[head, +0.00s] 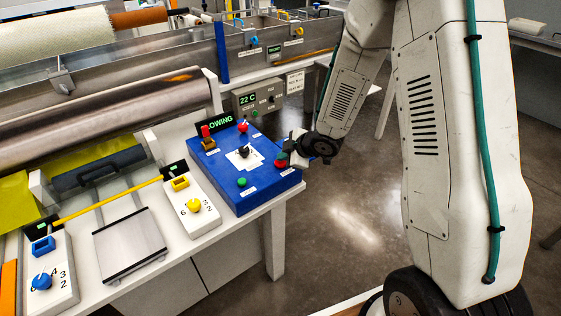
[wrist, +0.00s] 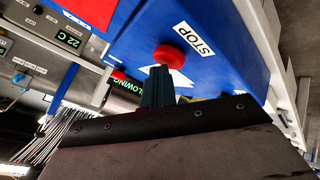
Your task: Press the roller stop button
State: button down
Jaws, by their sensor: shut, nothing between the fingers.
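The blue control box (head: 225,187) stands on the white bench. In the head view a red button (head: 281,163) is at its right edge, close beside my gripper (head: 291,155). In the wrist view a round red button (wrist: 168,54) sits beside a white label reading STOP (wrist: 194,38). My gripper's fingers (wrist: 159,72) are shut and empty, with their tips just at the button's lower edge. I cannot tell whether they touch it. In the head view my gripper partly hides the box's right edge.
The box also carries a green button (head: 242,182), a black knob (head: 243,152) and another red button (head: 243,127). A green-lettered display (head: 214,123) stands behind it. A panel with a yellow knob (head: 194,205) is to the left. Open floor lies right of the bench.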

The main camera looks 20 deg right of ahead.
aim_at(284, 163)
jog(key=shift+r, duration=0.7)
jog(key=shift+r, duration=2.5)
